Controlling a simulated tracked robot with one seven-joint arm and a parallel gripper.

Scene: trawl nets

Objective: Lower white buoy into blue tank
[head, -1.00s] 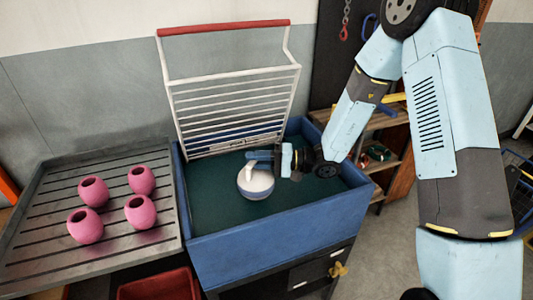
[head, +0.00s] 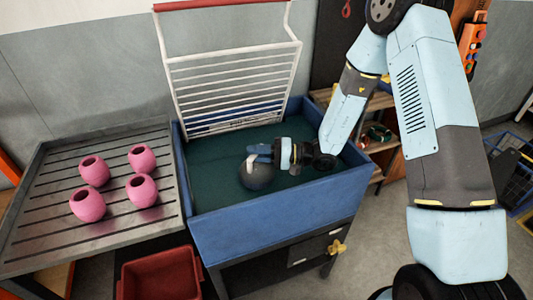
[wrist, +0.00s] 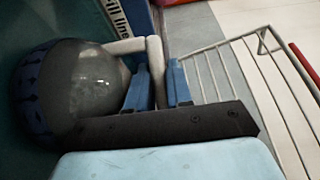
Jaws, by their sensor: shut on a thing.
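The round buoy (head: 257,177) is inside the blue tank (head: 275,222), near the middle, below the rim level. It looks dark grey, with a pale handle on top. In the wrist view the buoy (wrist: 85,90) fills the left side, dark with a blue band, and its pale handle (wrist: 154,55) runs between the blue fingers. My gripper (head: 262,153) reaches in from the right, over the dark green water; it also shows in the wrist view (wrist: 160,86). It is shut on the handle. Whether the buoy touches the tank floor cannot be told.
A white wire rack (head: 230,75) with a red top bar stands at the tank's back. A slatted grey table (head: 60,235) with several pink floats (head: 115,180) adjoins on the left. A red bin (head: 160,275) is below. Shelves (head: 385,150) stand behind, right.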

